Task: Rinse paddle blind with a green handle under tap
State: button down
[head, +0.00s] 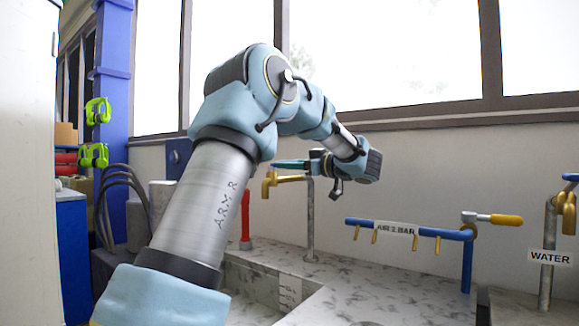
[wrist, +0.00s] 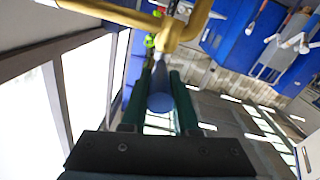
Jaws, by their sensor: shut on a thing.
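The brass tap (head: 268,184) sits on a grey standpipe (head: 310,222) by the wall. It shows large at the top of the wrist view (wrist: 175,32). My gripper (head: 290,164) reaches left above the tap. In the wrist view its two dark green fingers (wrist: 158,108) are shut on the tap's blue handle (wrist: 160,84), whose rounded end faces the camera. I cannot tell whether water runs from the spout. I cannot make out a paddle blind with a green handle in either view.
A marbled counter (head: 345,282) with a sunken basin lies below. A blue air pipe (head: 408,229) with several brass outlets stands to the right, then a second tap labelled WATER (head: 548,257). A red post (head: 246,228) stands behind my arm. Green clamp-like things (head: 94,155) hang at left.

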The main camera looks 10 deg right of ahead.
jog(key=shift+s+a+m+t+h+b, duration=0.25)
jog(key=shift+s+a+m+t+h, duration=0.1)
jog(key=shift+m+t+h, duration=0.5)
jog(key=shift+s+a+m+t+h+b, duration=0.2)
jog(key=shift+a+m+t+h, duration=0.3)
jog(key=shift+h, duration=0.55)
jog(key=shift+d, duration=0.15)
jog(key=c, duration=0.7)
grip_release()
jog(key=shift+s, duration=0.1)
jog(key=b+v, duration=0.1)
jog(key=v, duration=0.9)
jog(key=shift+s+d+b, duration=0.2)
jog(key=shift+s+b, duration=0.1)
jog(key=shift+b, duration=0.05)
